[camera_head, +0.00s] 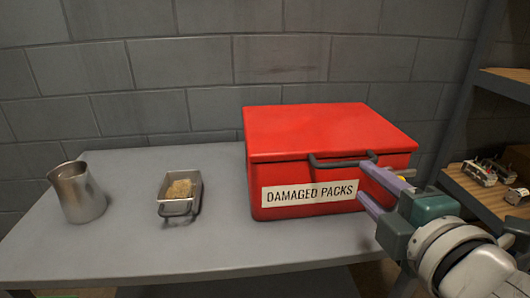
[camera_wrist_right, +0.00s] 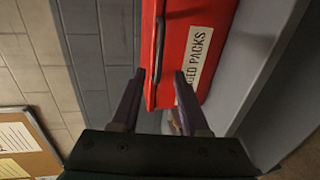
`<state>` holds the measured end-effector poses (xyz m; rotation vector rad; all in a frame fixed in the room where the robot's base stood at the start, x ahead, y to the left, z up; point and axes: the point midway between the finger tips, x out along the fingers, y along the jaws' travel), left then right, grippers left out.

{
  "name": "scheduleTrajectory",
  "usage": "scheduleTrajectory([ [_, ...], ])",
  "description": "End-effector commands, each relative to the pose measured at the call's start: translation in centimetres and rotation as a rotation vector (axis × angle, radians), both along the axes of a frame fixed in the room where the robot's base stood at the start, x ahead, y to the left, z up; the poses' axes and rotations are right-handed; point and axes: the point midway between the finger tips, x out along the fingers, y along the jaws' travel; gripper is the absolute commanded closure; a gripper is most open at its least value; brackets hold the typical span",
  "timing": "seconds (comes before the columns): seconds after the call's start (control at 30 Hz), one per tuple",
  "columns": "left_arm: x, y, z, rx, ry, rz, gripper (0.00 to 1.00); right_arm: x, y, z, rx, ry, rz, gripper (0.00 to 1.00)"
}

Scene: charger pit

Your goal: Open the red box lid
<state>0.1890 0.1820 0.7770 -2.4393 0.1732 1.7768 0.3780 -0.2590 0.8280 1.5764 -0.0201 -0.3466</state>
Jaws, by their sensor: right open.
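The red box (camera_head: 285,172) stands on the grey table, with a white label reading "DAMAGED PACKS" on its front. Its red lid (camera_head: 320,128) is closed, and a dark handle (camera_head: 343,159) runs along the lid's front edge. My right gripper (camera_head: 362,182) is open at the right end of the box front, near the handle's right end. In the right wrist view, the open fingers (camera_wrist_right: 157,88) point at the box front (camera_wrist_right: 205,30), with the lid edge and the handle (camera_wrist_right: 160,48) just beyond the fingertips. Nothing shows between the fingers. My left gripper is not in view.
A metal jug (camera_head: 77,192) and a small metal tray (camera_head: 176,207) with tan material stand left of the box on the grey table (camera_head: 120,235). A wooden shelf (camera_head: 480,195) with small parts is at the right. A block wall is behind.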

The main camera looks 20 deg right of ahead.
Motion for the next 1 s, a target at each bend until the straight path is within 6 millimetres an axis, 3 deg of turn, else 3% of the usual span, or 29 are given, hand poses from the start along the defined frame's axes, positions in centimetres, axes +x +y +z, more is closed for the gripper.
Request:
scheduleTrajectory([
  [0.3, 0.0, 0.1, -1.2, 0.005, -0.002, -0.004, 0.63, 5.6, -1.4, -1.2, 0.000, -0.002, 0.000, 0.55],
  [0.47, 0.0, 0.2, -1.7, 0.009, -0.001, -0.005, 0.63, 7.5, -1.8, -1.6, 0.001, -0.001, -0.001, 0.55],
  [0.87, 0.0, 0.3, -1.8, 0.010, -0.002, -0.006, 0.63, 8.3, -2.0, -1.7, 0.002, 0.002, -0.001, 0.55],
  [1.0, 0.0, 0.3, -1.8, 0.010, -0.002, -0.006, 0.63, 8.3, -2.0, -1.7, 0.002, 0.002, -0.001, 0.70],
])
